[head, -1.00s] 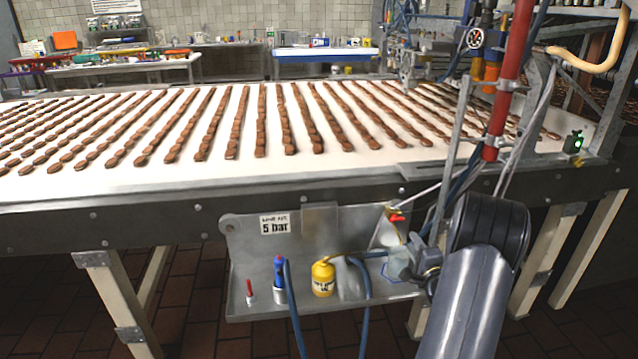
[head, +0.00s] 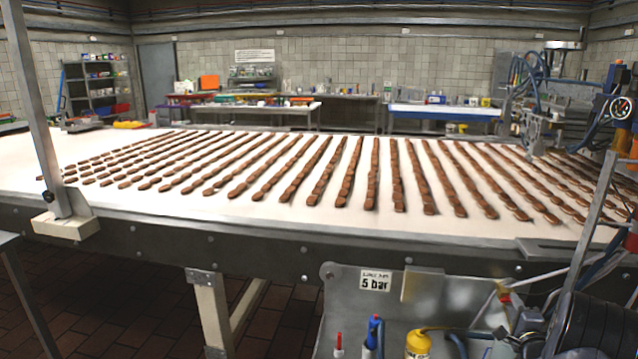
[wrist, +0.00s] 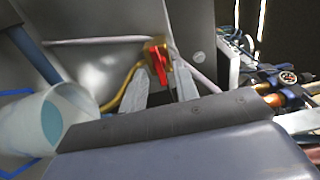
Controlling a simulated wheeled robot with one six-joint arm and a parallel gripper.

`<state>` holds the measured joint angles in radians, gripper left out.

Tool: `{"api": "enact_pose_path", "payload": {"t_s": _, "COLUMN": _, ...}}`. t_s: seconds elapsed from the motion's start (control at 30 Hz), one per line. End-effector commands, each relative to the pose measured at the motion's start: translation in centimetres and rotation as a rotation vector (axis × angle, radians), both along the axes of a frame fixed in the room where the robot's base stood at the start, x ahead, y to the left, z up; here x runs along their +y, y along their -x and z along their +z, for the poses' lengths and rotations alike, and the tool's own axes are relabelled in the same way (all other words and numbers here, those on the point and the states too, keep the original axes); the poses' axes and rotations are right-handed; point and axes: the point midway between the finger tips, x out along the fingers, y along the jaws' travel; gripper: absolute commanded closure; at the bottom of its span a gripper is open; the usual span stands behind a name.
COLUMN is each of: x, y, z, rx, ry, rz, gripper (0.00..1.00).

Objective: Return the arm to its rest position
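My gripper (wrist: 160,82) shows in the wrist view with its two pale fingers apart. Between and beyond the fingertips is a red valve handle (wrist: 158,62) on a brass fitting. The fingers do not appear to touch the handle. In the head view the red handle (head: 504,297) is at the lower right, on the grey metal panel (head: 345,300) under the conveyor edge. My arm (head: 600,330) is at the lower right corner, mostly cut off, and my gripper is hard to make out there.
A long white conveyor (head: 130,215) with rows of brown pieces spans the view. A yellow bottle (head: 418,345) and a blue-topped bottle (head: 373,330) stand by the panel. A grey post (head: 35,110) rises at left. A pale translucent cup-like part (wrist: 50,120) and hoses are close to my gripper.

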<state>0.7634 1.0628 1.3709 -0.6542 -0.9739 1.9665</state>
Motion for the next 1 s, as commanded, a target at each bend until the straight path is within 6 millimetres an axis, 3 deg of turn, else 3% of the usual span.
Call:
{"api": "enact_pose_path", "payload": {"t_s": 0.2, "x": 0.0, "y": 0.2, "z": 0.0, "rx": -0.002, "ry": -0.007, "rz": 0.0, "gripper": 0.71}}
{"api": "enact_pose_path", "payload": {"t_s": 0.37, "x": 0.3, "y": 1.6, "z": 0.0, "rx": -0.005, "ry": -0.026, "rz": -0.001, "gripper": 0.71}}
{"api": "enact_pose_path", "payload": {"t_s": 0.87, "x": 2.4, "y": 10.4, "z": -0.1, "rx": -0.006, "ry": -0.027, "rz": -0.003, "gripper": 0.71}}
{"api": "enact_pose_path", "payload": {"t_s": 0.9, "x": 2.5, "y": 10.6, "z": 0.0, "rx": -0.005, "ry": -0.026, "rz": 0.0, "gripper": 0.71}}
{"api": "enact_pose_path", "payload": {"t_s": 1.0, "x": 2.0, "y": 8.0, "z": 0.0, "rx": -0.008, "ry": -0.024, "rz": 0.004, "gripper": 0.71}}
